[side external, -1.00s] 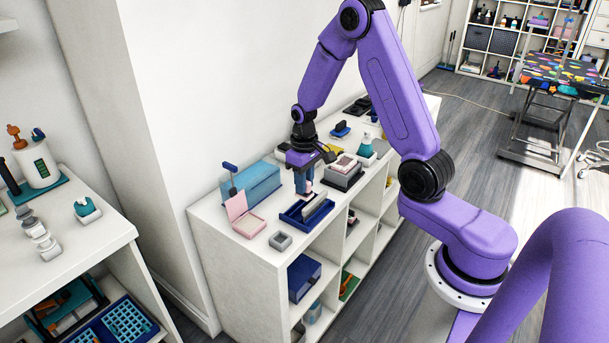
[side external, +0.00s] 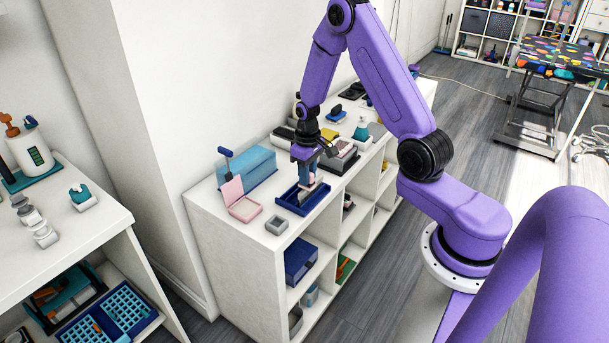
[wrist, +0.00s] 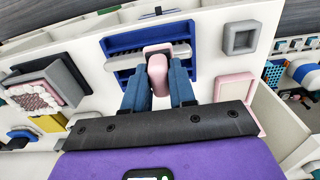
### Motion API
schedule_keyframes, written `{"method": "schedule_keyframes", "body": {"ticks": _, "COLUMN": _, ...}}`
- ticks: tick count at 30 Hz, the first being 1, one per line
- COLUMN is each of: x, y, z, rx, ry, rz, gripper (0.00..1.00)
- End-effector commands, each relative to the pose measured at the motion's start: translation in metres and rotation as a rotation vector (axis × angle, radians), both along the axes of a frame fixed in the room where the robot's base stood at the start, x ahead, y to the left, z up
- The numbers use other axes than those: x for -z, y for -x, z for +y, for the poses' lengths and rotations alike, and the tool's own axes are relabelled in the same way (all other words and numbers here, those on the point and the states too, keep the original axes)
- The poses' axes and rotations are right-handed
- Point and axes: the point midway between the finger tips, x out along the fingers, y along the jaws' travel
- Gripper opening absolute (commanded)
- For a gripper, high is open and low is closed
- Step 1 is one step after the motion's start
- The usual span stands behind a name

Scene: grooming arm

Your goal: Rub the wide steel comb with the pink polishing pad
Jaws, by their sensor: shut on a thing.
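The pink polishing pad (wrist: 159,72) is held between the two blue fingers of my gripper (wrist: 160,88). My gripper also shows in the side external view (side external: 309,182), pointing down over the dark blue tray (side external: 289,204). In the wrist view the tray (wrist: 150,35) lies just beyond the fingers. The wide steel comb (wrist: 122,62) lies lengthwise in the tray, partly hidden behind the pad and fingers. The pad is over or against the comb; I cannot tell whether they touch.
A small grey square dish (side external: 277,225) and an open pink box (side external: 245,208) stand beside the tray. A long teal box (side external: 252,166) is behind, near the wall. A dark grey holder with a pale bumpy top (wrist: 38,97) is on the tray's other side.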

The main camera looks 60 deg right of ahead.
Motion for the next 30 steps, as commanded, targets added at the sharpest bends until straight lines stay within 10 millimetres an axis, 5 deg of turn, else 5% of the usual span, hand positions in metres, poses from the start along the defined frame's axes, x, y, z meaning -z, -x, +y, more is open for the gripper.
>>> {"method": "schedule_keyframes", "body": {"ticks": 11, "x": 0.000, "y": 0.000, "z": 0.038, "rx": -0.007, "ry": -0.001, "rz": 0.002, "gripper": 0.00}}
{"method": "schedule_keyframes", "body": {"ticks": 15, "x": -0.024, "y": -0.001, "z": 0.037, "rx": -0.003, "ry": 0.001, "rz": -0.007, "gripper": 0.00}}
{"method": "schedule_keyframes", "body": {"ticks": 30, "x": -0.067, "y": 0.000, "z": 0.037, "rx": -0.003, "ry": 0.000, "rz": -0.001, "gripper": 0.00}}
